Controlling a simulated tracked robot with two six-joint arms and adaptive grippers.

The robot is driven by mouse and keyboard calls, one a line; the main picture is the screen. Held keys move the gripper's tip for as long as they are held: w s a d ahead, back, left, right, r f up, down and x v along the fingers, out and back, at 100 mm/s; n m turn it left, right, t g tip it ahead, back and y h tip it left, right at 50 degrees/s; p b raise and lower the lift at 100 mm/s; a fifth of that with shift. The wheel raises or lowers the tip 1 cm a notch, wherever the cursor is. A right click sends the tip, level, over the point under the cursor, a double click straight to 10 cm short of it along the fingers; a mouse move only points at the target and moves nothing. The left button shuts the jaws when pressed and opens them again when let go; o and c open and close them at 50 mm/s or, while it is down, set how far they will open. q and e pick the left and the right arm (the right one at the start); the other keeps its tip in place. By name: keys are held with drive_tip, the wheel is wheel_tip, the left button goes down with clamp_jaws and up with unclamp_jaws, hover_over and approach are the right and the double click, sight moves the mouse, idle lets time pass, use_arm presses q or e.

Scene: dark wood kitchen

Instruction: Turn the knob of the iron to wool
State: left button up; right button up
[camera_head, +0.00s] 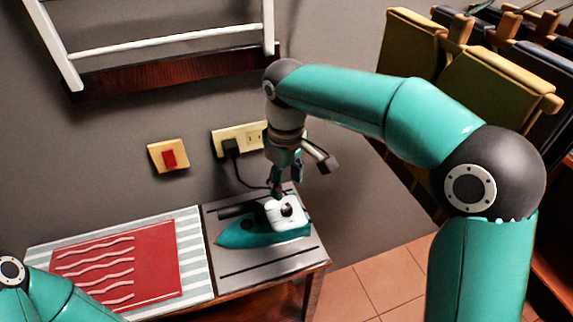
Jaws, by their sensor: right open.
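The iron (250,238) is teal with a white top part and lies on a grey metal plate at the right end of the ironing table. A small dark round knob (287,210) shows on the white part. My right gripper (275,190) is open and points down, just above the rear of the iron beside the knob. I cannot tell whether a finger touches it. The knob's setting marks are too small to read. My left gripper is out of view; only part of my left arm shows at the lower left.
A red cloth (120,265) with white wavy lines lies on the striped board (195,250). A black plug sits in the wall socket (250,138), its cord running down behind the iron. A red switch (169,157) is on the wall. Folded chairs (490,85) hang at the upper right.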

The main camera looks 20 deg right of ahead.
drive_tip(key=shift+r, duration=2.4)
